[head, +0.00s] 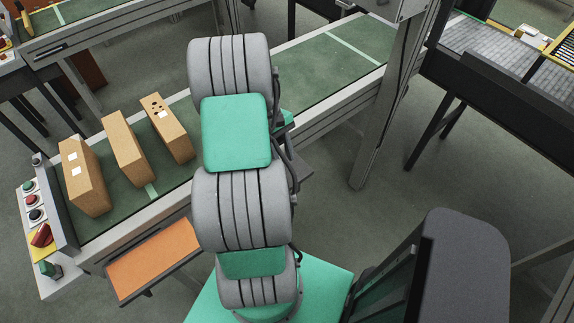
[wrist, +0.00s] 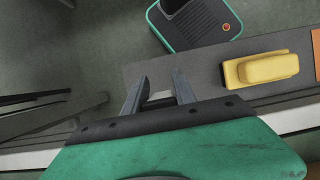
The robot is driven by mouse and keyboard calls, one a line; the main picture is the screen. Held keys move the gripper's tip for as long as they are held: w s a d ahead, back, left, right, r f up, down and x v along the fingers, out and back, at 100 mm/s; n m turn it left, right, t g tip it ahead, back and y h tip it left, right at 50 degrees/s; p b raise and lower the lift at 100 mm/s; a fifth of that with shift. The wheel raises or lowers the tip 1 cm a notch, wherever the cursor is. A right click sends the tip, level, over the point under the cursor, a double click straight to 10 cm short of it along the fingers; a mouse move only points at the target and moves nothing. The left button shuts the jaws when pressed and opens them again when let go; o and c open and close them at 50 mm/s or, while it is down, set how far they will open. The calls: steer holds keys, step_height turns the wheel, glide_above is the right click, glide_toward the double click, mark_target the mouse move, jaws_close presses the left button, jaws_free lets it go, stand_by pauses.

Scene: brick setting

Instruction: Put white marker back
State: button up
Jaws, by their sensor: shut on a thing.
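In the head view my own arm hides the gripper and the marker.
A yellow block-like object (wrist: 262,69) lies on the ledge to the right of my gripper. An orange panel (head: 152,262) is at the ledge's left part in the head view. Behind is a green conveyor (head: 92,218) with several cardboard boxes (head: 128,148) and a button panel (head: 38,218).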

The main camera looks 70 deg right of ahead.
steer(key=shift+s+a+f, duration=0.1)
steer(key=shift+s+f, duration=0.75)
steer(key=shift+f, duration=0.05)
step_height(320, 180, down, 3)
steer(key=shift+w+r+p, duration=0.15)
steer(key=shift+p, duration=0.5)
steer(key=shift+f, duration=0.3)
steer(key=o, duration=1)
